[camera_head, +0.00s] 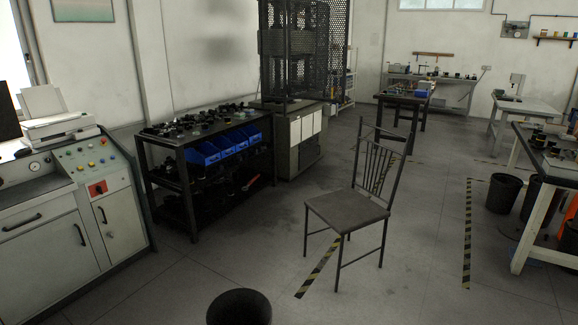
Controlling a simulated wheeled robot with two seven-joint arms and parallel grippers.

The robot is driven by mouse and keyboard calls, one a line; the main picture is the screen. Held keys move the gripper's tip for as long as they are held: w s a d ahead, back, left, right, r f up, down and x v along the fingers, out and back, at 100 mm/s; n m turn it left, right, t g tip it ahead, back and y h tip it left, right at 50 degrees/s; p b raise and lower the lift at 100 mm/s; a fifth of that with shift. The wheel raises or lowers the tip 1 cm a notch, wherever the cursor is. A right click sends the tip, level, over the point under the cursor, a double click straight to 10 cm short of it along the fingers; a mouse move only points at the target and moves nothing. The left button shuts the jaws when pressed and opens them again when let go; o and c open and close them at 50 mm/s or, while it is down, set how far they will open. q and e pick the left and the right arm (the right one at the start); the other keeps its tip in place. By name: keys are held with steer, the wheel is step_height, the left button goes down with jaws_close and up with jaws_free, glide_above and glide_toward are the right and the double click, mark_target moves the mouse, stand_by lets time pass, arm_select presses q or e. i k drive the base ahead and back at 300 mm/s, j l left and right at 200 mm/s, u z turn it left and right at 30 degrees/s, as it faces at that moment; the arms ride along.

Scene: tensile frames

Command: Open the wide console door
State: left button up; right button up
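The grey-green console (60,175) stands at the left edge of the head view, with a sloped panel of coloured buttons on top. Its wide door (45,262) is the large pale front panel at lower left, flush with the body and shut. The picture's edge cuts off part of the wide front. A narrower door (122,228) with its own handle (102,215) is to the right, also shut. Neither of my grippers is in view.
A metal chair (347,208) stands on the open floor. A dark shelf cart (192,160) with blue bins is just right of the console. Floor between the console and black bin is clear.

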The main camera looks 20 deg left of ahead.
mark_target(40, 266)
steer(key=i+j+u, duration=0.15)
steer(key=u, duration=0.25)
steer(key=i+u, duration=0.65)
steer(key=u, duration=0.2)
steer(key=i+u, duration=0.4)
steer(key=i+l+u, duration=0.15)
steer(key=u, duration=0.25)
steer(key=i+j+u, duration=0.15)
steer(key=i+u, duration=0.2)
steer(key=i, duration=0.4)
steer(key=i+u, duration=0.35)
steer(key=i, duration=0.4)
